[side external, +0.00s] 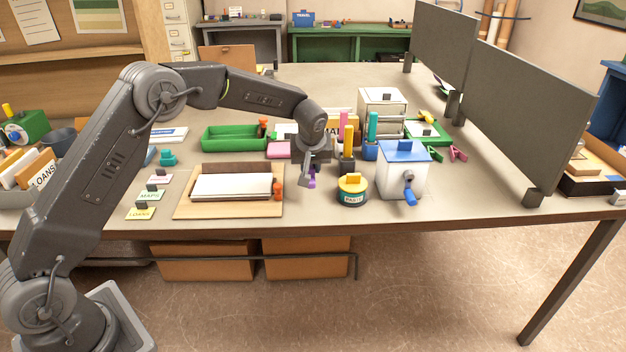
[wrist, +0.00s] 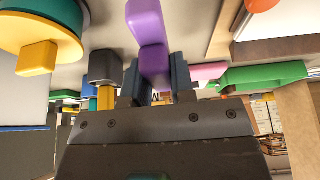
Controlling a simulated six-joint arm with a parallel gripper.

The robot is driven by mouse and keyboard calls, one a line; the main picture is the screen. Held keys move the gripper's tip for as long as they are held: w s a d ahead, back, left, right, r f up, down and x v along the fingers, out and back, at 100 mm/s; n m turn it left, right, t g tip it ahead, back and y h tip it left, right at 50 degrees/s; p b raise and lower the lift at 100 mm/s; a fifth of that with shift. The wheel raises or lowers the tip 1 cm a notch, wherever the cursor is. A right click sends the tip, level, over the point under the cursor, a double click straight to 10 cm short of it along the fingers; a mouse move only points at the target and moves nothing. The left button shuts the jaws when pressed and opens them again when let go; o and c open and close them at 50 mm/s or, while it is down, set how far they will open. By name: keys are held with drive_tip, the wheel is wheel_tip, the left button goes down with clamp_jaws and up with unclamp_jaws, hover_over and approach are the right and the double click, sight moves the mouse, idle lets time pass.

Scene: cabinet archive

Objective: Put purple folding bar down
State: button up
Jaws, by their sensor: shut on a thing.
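The purple folding bar (wrist: 147,25) is between the fingers of my gripper (wrist: 153,85) in the wrist view, and part of it reaches out past the fingertips. In the side view the bar (side external: 311,182) is a small purple piece at the end of my gripper (side external: 311,172), close to the desk top. My gripper is shut on the bar. It is between the wooden board with the paper tray and the round yellow-topped tin. I cannot tell whether the bar touches the desk.
The yellow-topped tin (side external: 352,190) and a white box with blue lid and crank (side external: 403,170) stand to the right. The paper tray on a wooden board (side external: 190,208) lies left. A dark block with a yellow piece (side external: 347,165) is close behind. Bare desk (side external: 311,212) lies in front.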

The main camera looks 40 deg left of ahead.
sight(313, 179)
drive_tip(key=shift+w+d+f, duration=0.2)
drive_tip(key=shift+d+f, duration=0.1)
drive_tip(key=shift+f, duration=1.9)
drive_tip(key=shift+f, duration=0.2)
drive_tip(key=o, duration=0.8)
drive_tip(key=shift+o, duration=0.2)
drive_tip(key=shift+r, duration=0.1)
drive_tip(key=v, duration=1.2)
drive_tip(key=shift+r, duration=0.15)
